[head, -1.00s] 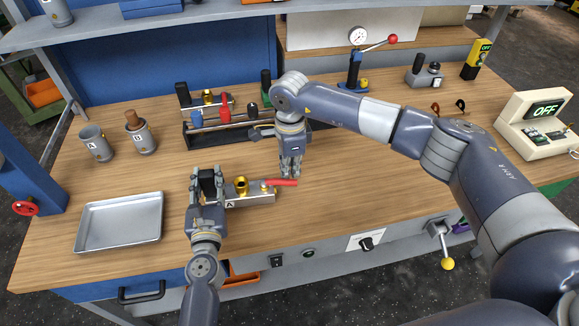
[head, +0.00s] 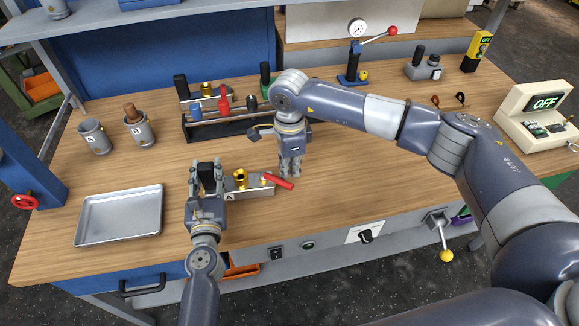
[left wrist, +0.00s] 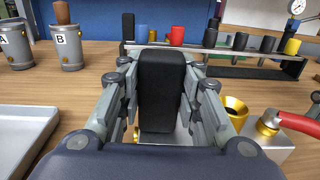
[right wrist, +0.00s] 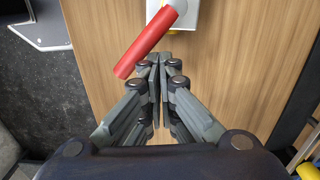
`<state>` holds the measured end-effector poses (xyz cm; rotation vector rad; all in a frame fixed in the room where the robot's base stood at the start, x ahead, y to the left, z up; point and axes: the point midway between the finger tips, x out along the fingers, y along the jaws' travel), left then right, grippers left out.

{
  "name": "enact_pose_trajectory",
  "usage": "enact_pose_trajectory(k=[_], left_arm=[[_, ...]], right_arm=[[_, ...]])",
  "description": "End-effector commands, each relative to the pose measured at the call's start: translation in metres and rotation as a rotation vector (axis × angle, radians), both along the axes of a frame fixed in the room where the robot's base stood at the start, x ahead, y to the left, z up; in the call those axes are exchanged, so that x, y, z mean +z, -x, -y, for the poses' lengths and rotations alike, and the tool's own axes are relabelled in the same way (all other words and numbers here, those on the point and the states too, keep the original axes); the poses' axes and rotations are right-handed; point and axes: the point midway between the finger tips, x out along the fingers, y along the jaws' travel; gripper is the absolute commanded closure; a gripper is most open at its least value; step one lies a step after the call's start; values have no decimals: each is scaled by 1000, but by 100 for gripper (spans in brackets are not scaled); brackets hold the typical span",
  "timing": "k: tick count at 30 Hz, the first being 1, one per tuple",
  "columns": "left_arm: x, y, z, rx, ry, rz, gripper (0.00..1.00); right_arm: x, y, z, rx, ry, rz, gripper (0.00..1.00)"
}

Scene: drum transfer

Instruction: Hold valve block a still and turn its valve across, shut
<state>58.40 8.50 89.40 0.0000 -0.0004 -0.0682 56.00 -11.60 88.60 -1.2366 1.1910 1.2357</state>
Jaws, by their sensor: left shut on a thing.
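Valve block A (head: 250,190) is a metal block with a brass funnel (head: 241,177), a black upright grip (left wrist: 161,90) and a red valve lever (head: 278,181). My left gripper (head: 206,172) is shut on the black grip, with its fingers on both sides. The red lever slants off the block's right end toward the front right; it also shows in the right wrist view (right wrist: 150,42). My right gripper (right wrist: 159,62) is shut and empty, fingertips together right beside the lever. I cannot tell whether they touch it.
A metal tray (head: 80,228) lies at left, with cups A (head: 95,138) and B (head: 139,130) behind it. A rack (head: 220,128) of coloured tools stands behind the block. A gauge press (head: 355,60) and a device reading OFF (head: 538,118) stand at right. The front middle bench is clear.

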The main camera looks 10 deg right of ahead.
Motion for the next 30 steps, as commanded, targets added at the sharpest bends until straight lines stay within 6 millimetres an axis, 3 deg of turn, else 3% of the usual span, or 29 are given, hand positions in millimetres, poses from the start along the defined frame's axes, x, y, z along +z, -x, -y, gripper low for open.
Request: enact_pose_trajectory(k=[19, 30], left_arm=[[-3, 1, 0, -1, 0, -6, 100], [-3, 1, 1, -1, 0, -6, 100]], right_arm=[[-1, 22, -10, 2, 0, -3, 100], [-1, 23, -11, 1, -1, -2, 100]])
